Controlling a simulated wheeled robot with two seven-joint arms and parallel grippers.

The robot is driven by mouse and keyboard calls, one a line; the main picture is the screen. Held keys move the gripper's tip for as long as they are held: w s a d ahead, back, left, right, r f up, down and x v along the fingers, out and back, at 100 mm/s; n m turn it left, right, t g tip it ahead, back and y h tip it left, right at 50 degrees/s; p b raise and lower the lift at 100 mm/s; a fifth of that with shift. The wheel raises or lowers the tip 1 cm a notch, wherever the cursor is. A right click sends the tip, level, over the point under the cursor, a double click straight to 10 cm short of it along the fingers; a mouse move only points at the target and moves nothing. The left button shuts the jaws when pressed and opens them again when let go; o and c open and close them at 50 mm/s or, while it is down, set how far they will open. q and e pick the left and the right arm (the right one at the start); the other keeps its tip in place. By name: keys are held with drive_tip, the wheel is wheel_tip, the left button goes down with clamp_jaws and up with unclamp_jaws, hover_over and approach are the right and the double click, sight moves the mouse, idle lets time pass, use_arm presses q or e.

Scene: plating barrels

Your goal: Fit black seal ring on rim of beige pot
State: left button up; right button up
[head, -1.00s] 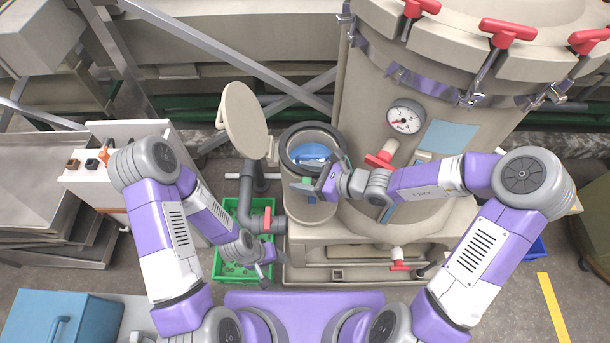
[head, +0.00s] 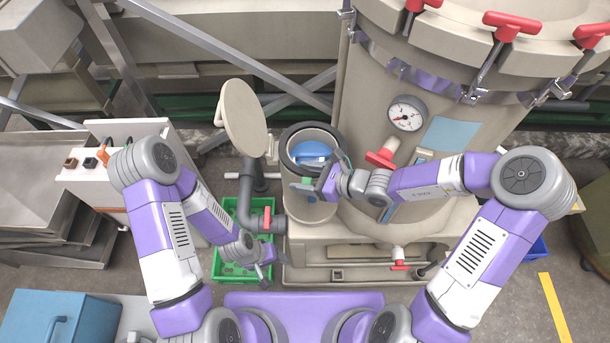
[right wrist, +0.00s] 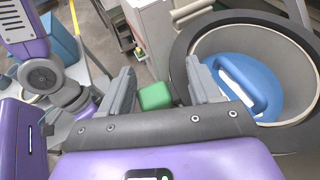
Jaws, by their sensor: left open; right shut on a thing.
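The black seal ring (head: 290,163) lies over the top of the beige pot (head: 310,210), around its mouth. In the right wrist view the ring (right wrist: 180,65) encircles the pot's beige inner wall (right wrist: 290,50). I cannot tell whether it is fully seated. My right gripper (head: 308,184) is at the ring's near edge, shut on a green tab (right wrist: 155,96) between its fingers. The tab's join to the ring is hidden. A blue piece with a handle (head: 312,153) sits inside the pot. My left gripper (head: 265,269) is open and empty, low over the green crate.
The large beige vessel (head: 370,90) with red clamps and a gauge stands close right of the pot. A round beige lid (head: 245,117) stands up at the left. A grey pipe with a red valve handle (head: 267,218) and the green crate (head: 231,215) are left below.

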drive_tip(key=o, duration=1.1)
drive_tip(key=shift+o, duration=0.2)
drive_tip(key=shift+d, duration=0.1)
drive_tip(key=p+v, duration=0.2)
drive_tip(key=v, duration=0.5)
drive_tip(key=shift+s+d, duration=0.1)
drive_tip(key=shift+s, duration=0.05)
